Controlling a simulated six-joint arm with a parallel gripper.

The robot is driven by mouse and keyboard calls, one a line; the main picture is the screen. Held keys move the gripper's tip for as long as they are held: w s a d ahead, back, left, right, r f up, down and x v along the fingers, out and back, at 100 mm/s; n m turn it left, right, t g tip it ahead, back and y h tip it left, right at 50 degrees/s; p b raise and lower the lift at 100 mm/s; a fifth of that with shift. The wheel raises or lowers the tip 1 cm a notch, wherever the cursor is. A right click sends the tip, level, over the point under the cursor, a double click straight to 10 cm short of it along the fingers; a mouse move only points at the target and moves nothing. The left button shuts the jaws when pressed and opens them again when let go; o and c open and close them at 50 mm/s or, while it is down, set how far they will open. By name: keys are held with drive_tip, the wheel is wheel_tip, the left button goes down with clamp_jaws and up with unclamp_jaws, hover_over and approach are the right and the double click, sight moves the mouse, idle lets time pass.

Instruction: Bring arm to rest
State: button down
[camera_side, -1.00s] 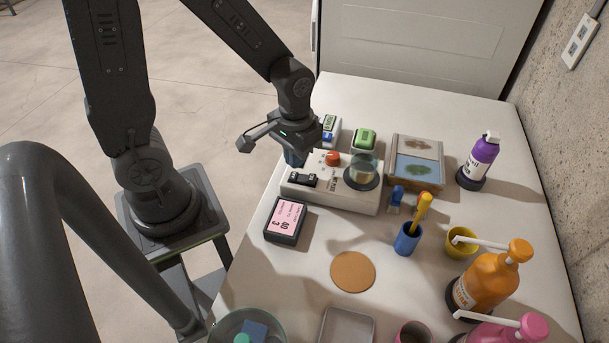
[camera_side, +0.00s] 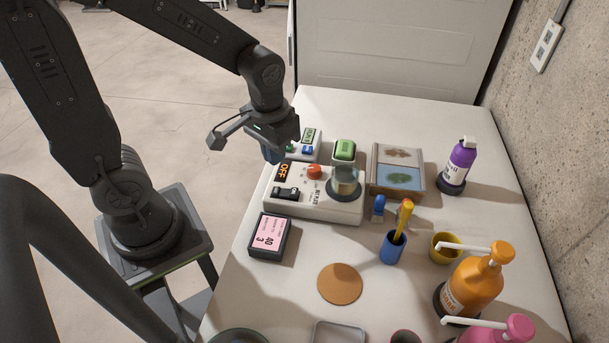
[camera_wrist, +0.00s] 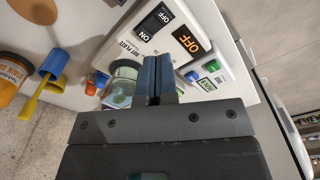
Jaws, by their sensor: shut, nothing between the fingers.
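My gripper (camera_side: 272,156) hangs at the far left edge of the white hot plate box (camera_side: 330,207), above the table. Its blue fingers (camera_wrist: 157,76) show together in the wrist view, shut and empty. The hot plate has an orange knob (camera_side: 314,171), a black rocker switch (camera_side: 285,193) and a display (camera_side: 283,172) reading OFF. A glass beaker (camera_side: 345,181) stands on its round dark plate. The fingers partly hide the beaker in the wrist view. I cannot tell whether the fingertips touch the box.
A wooden tray (camera_side: 421,184), blue cup (camera_side: 393,248), purple bottle (camera_side: 457,163) and orange bottle (camera_side: 474,283) stand to the right.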

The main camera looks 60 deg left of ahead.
drive_tip(key=s+r+m+t, duration=0.1)
drive_tip(key=s+r+t, duration=0.1)
drive_tip(key=r, duration=0.4)
drive_tip(key=s+d+r+m+t, duration=0.1)
drive_tip(key=s+r+t, duration=0.2)
drive_tip(key=r, duration=0.3)
drive_tip(key=shift+s+d+m, duration=0.25)
drive_tip(key=shift+s+m, duration=0.15)
drive_tip(key=shift+s, duration=0.05)
idle(0.6)
